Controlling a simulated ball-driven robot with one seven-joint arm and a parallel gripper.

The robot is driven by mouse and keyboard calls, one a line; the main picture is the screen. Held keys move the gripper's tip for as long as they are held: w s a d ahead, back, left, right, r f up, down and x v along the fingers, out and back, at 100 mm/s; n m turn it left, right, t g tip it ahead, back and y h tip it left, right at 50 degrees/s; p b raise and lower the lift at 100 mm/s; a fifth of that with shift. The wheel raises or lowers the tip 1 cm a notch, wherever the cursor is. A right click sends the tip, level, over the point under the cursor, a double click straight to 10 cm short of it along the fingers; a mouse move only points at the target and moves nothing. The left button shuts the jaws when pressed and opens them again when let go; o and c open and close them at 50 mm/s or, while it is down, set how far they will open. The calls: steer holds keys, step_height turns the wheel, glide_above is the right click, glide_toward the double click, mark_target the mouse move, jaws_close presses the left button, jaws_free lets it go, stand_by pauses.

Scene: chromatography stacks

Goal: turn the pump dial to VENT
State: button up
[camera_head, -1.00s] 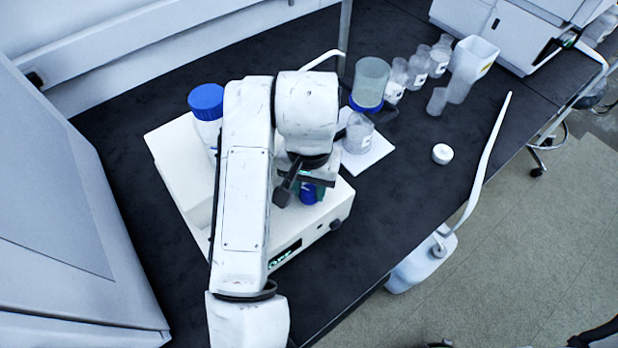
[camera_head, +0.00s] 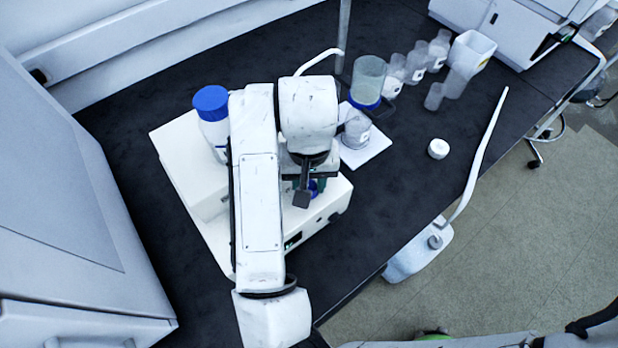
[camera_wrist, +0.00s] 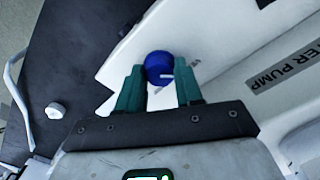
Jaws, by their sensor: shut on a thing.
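The pump is a white box (camera_head: 334,198) on the black bench, seen under my arm in the head view. Its dial is a round blue knob (camera_wrist: 159,67) with a short white mark that points to the right in the wrist view. In the head view only a small blue part of the dial (camera_head: 314,188) shows behind my gripper. My gripper (camera_wrist: 160,76) is shut on the dial, with one green finger at each side of it. No VENT label is readable; part of the pump's top is hidden by my arm.
A blue-capped bottle (camera_head: 212,118) stands on the pump's left. Behind it are a blue-based clear beaker (camera_head: 368,78), a flask on a white plate (camera_head: 372,150) and several small bottles.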

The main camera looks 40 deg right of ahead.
mark_target(309, 186)
steer(key=o, duration=1)
steer(key=shift+o, duration=0.2)
step_height(309, 186, up, 11)
steer(key=p, duration=0.2)
steer(key=shift+f, duration=0.1)
